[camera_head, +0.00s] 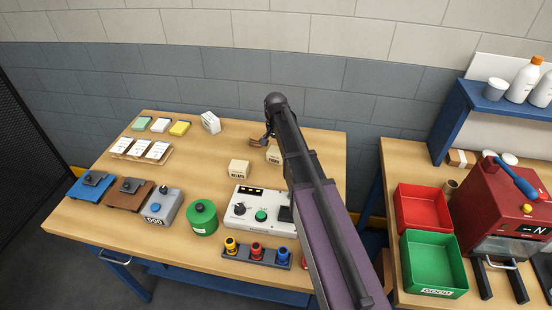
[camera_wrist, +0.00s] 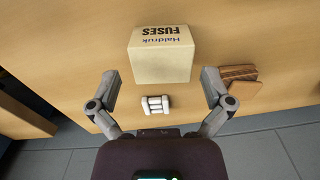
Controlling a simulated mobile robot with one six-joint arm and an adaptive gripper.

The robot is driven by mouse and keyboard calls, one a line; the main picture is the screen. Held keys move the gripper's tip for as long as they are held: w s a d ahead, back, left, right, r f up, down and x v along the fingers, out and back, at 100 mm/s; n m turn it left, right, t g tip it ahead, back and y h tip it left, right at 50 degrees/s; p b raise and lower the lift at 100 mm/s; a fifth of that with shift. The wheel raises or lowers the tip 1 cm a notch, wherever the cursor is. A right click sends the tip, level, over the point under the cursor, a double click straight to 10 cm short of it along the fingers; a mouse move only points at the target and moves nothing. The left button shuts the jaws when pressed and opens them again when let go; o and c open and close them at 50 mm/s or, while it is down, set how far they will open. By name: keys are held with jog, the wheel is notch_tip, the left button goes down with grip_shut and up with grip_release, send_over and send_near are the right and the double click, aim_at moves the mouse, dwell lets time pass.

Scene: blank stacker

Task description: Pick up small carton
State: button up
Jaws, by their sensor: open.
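A small cream carton marked FUSES (camera_wrist: 160,62) stands on the wooden table, centred ahead of my gripper in the wrist view. In the head view this FUSES carton (camera_head: 273,156) is partly hidden by my arm. My gripper (camera_wrist: 160,77) is open and empty, with one finger on each side of the carton's near part and a gap on both sides. I cannot tell its exact height over the table. A similar small carton marked RELAYS (camera_head: 238,169) stands to the left in the head view.
A small white ribbed piece (camera_wrist: 155,104) lies close to the FUSES carton, and brown pieces (camera_wrist: 238,80) lie to its right. A control box (camera_head: 262,208), a green canister (camera_head: 202,217) and colored knobs (camera_head: 257,251) stand toward the front. Bare tabletop (camera_head: 205,160) lies left of RELAYS.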

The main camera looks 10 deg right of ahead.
aim_at(276, 152)
dwell(0.4)
jog(key=shift+w+f+b, duration=0.15)
jog(key=shift+f+b, duration=1.15)
jog(key=shift+w+f+b, duration=0.1)
jog(key=shift+f+b, duration=1.2)
jog(key=c, duration=0.8)
